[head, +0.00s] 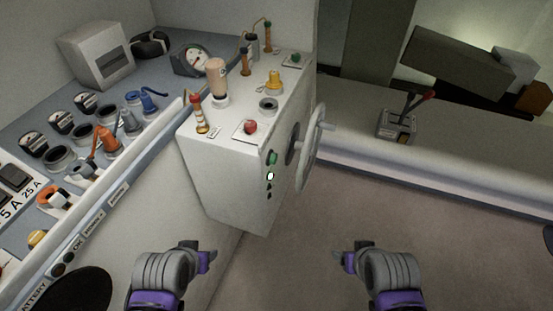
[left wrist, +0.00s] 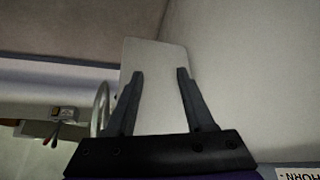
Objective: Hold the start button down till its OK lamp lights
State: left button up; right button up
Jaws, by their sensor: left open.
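A pale console box (head: 222,180) stands at centre. Its side carries a green button (head: 272,157) above a small lit lamp (head: 270,175), with small dark spots below. A red button (head: 250,127) and another green button (head: 295,57) sit on its top. I cannot read which is the start button. An OK label (head: 79,243) is on the left panel's front edge, beside dark round fittings. My left gripper (head: 208,259) is open and empty, below the console; its parted fingers show in the left wrist view (left wrist: 160,98). My right gripper (head: 344,259) is over the floor, apart from everything; its jaw gap is unclear.
A handwheel (head: 309,147) sticks out from the console's right side. A left panel (head: 95,80) holds gauges, sockets and coloured switches. A red-tipped lever unit (head: 398,122) stands on the ledge at right. The floor (head: 350,205) between is clear.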

pick_arm(q)
grip_shut()
dwell(1.4)
